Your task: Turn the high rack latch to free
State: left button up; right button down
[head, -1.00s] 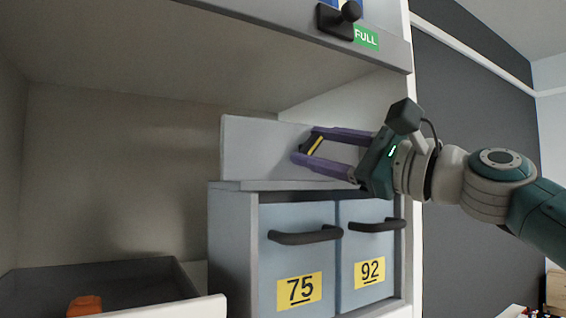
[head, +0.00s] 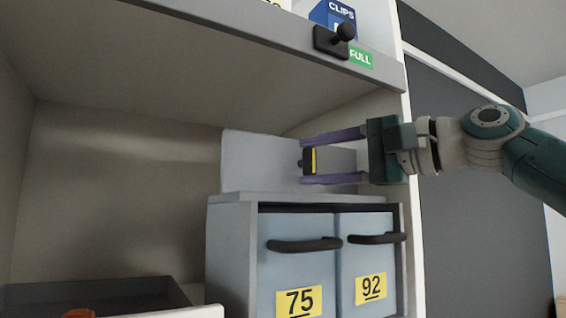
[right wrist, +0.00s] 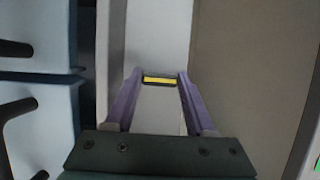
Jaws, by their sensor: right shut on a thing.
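The latch (head: 308,161) is a small black handle with a yellow stripe, set at the grey upright panel (head: 252,162) above the drawers. Its stripe stands upright in the head view. My right gripper (head: 304,160) reaches in from the right and is shut on the latch, one purple finger above it and one below. In the right wrist view the latch (right wrist: 160,80) lies between the tips of my right gripper (right wrist: 160,76). Any marks behind the latch are hidden. My left gripper is not in view.
Below are two drawers with black handles, marked 75 (head: 299,303) and 92 (head: 371,288). Above, a shelf edge carries a black knob (head: 336,40) and a green FULL label (head: 360,57). A dark tray (head: 110,293) sits lower left. The bay left of the panel is open.

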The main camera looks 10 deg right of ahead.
dwell(0.5)
jog(key=shift+c, duration=1.2)
grip_release()
jog(key=shift+s+d+f+b, duration=0.15)
jog(key=shift+s+d+b, duration=0.1)
jog(key=shift+b, duration=0.1)
jog(key=b+v, duration=0.6)
jog(key=v, duration=0.3)
jog(key=shift+s+r+b, duration=0.15)
jog(key=shift+r+b, duration=0.1)
jog(key=shift+b, duration=0.05)
